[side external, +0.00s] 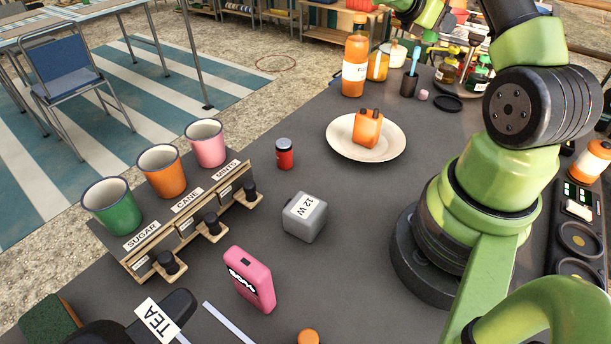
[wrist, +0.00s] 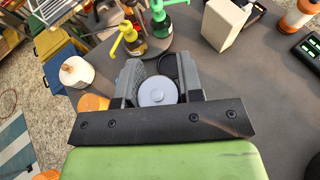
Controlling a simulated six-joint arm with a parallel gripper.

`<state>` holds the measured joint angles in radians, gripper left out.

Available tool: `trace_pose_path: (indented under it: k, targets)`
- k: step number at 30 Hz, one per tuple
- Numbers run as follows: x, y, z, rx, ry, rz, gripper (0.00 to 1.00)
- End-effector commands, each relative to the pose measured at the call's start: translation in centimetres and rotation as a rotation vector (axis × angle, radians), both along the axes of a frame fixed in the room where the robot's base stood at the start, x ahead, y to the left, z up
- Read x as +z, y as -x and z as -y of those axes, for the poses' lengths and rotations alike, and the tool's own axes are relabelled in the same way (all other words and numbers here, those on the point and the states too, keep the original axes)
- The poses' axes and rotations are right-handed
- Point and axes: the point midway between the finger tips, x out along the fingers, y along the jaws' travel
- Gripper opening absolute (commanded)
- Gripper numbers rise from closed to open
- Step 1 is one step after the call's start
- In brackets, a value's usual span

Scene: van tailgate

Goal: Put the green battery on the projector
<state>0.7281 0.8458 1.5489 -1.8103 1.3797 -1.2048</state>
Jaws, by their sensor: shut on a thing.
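My gripper (wrist: 158,88) is shut on a round thing with a light grey top (wrist: 157,92). Its sides are hidden between the fingers, so I cannot tell whether it is the green battery. In the side view my gripper's fingers are not clearly visible; green arm parts reach the top edge. No other thing is clearly a green battery. I cannot pick out a projector for certain; a pale box (wrist: 226,24) stands ahead in the wrist view.
A plate (side external: 343,149) holds an orange block (side external: 367,128). Near it are a red canister (side external: 284,154), a grey 12 W cube (side external: 305,217), a pink box (side external: 249,279) and an orange bottle (side external: 355,65). Pump bottles (wrist: 159,22) stand beyond my fingers. The middle of the counter has free room.

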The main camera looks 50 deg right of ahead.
Motion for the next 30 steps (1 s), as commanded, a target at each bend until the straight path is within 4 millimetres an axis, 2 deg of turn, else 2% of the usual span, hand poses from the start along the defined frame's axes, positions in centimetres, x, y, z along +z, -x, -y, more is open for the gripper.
trace_pose_path:
  k: [2, 8, 11, 14, 17, 20, 21, 24, 30]
  targets:
    - [1.7, 0.0, 0.0, -0.001, 0.005, 0.006, 0.07]
    - [-0.4, 0.4, -3.2, -0.134, -0.003, -0.004, 0.07]
    - [-1.4, 0.7, -5.3, -0.230, -0.002, -0.004, 0.07]
    - [-2.7, 1.0, -8.3, -0.361, -0.002, -0.005, 0.07]
    - [-3.9, 1.3, -12.2, -0.538, -0.002, -0.006, 0.07]
    - [-4.8, 1.6, -17.1, -0.764, -0.001, -0.005, 0.07]
    - [-5.1, 1.6, -19.3, -0.871, -0.001, -0.005, 0.07]
    - [-5.2, 1.7, -24.4, -1.118, 0.001, -0.006, 0.07]
    - [-4.3, 1.3, -31.9, -1.500, 0.002, -0.004, 0.07]
